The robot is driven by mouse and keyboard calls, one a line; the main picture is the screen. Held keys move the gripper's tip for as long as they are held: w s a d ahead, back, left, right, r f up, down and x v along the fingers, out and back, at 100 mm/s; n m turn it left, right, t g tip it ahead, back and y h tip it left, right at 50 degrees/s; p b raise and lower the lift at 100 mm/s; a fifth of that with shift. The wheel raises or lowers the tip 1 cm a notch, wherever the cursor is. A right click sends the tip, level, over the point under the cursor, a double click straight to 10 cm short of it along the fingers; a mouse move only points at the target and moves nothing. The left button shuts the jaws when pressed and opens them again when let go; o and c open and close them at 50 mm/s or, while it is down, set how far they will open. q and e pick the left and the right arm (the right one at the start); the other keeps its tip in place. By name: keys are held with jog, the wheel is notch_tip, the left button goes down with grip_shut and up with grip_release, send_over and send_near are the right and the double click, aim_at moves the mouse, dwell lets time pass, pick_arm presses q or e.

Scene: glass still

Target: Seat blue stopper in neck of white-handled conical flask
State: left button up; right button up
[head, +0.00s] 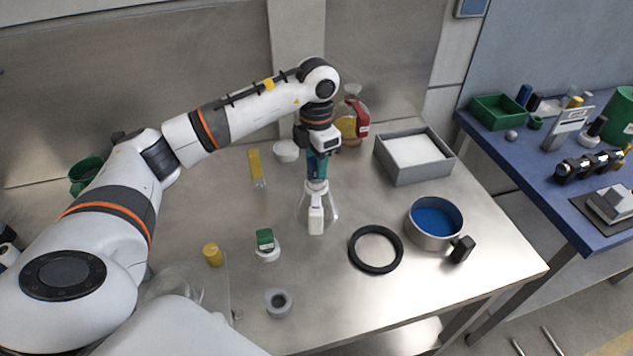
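The white-handled conical flask (331,211) stands upright near the middle of the steel table, its clear body partly behind its white handle (316,215). My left gripper (316,179) points straight down right over the flask's neck. A blue-teal part shows at the gripper's lower end, just above the neck; I cannot tell whether it is the blue stopper or part of the gripper. Whether the fingers are open or shut, and whether anything touches the neck, is too small to tell. My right gripper is not in view.
A red-handled flask with yellow contents (346,127) stands behind my gripper. A grey tray (414,175), a round pan with blue inside (433,239) and a black ring (354,261) lie to the right. A green-topped item (265,239) and a yellow one (212,254) stand front left.

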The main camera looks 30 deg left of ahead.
pick_arm(q)
jog(key=shift+o, duration=0.3)
jog(key=o, duration=0.5)
jog(key=shift+r, duration=0.35)
notch_tip(320, 180, up, 11)
jog(key=shift+r+b, duration=0.15)
jog(key=shift+b, duration=0.5)
